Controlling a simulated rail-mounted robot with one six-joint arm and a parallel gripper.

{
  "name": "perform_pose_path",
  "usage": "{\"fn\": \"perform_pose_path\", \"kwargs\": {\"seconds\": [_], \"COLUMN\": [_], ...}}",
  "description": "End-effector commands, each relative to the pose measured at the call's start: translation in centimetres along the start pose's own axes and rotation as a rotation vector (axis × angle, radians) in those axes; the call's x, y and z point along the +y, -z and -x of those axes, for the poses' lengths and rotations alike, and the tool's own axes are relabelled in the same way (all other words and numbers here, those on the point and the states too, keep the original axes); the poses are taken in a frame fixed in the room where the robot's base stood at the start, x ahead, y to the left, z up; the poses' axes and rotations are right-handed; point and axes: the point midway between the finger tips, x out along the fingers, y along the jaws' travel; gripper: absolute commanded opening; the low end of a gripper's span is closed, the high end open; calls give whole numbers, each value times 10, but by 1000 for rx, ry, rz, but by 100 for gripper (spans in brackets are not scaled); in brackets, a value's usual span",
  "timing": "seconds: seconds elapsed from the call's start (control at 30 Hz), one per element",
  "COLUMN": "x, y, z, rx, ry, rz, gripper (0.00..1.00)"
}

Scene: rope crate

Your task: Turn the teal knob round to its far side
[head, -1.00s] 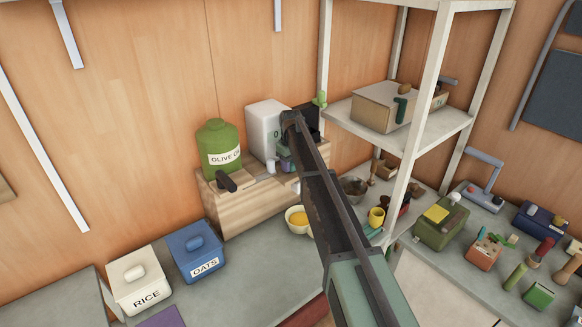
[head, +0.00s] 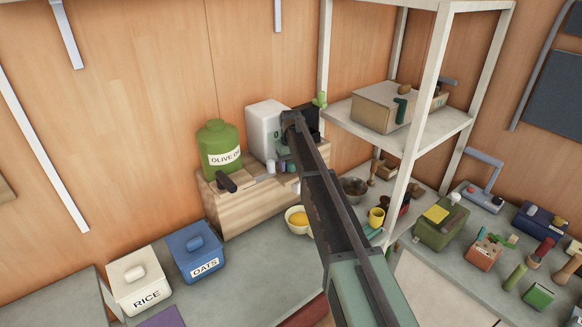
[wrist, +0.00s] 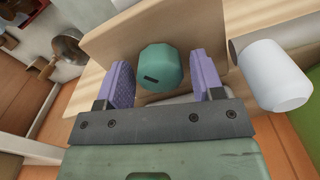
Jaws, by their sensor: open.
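The teal knob (wrist: 158,67) is a faceted block with a short dark mark on its face, in front of a light wooden board (wrist: 205,30) in the wrist view. My gripper (wrist: 160,59) is open, with one purple finger on each side of the knob. A gap shows between the left finger and the knob; the right finger is very close, and I cannot tell if it touches. In the head view my arm hides the knob, and the fingers cannot be made out there.
A white cylinder (wrist: 272,75) is just right of my right finger in the wrist view. In the head view, the green olive oil jar (head: 219,148) and white canister (head: 264,128) stand on the wooden stand (head: 245,207). The shelf post (head: 424,110) is to the right.

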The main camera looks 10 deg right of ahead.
Motion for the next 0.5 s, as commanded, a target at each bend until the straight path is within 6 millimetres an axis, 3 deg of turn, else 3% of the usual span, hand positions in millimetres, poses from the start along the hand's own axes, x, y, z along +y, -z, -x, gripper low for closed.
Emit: {"fn": "perform_pose_path", "kwargs": {"seconds": [0.3,0.5], "x": [0,0], "y": [0,0], "z": [38,50], "rx": [0,0], "ry": [0,0], "rz": [0,0], "gripper": [61,61]}}
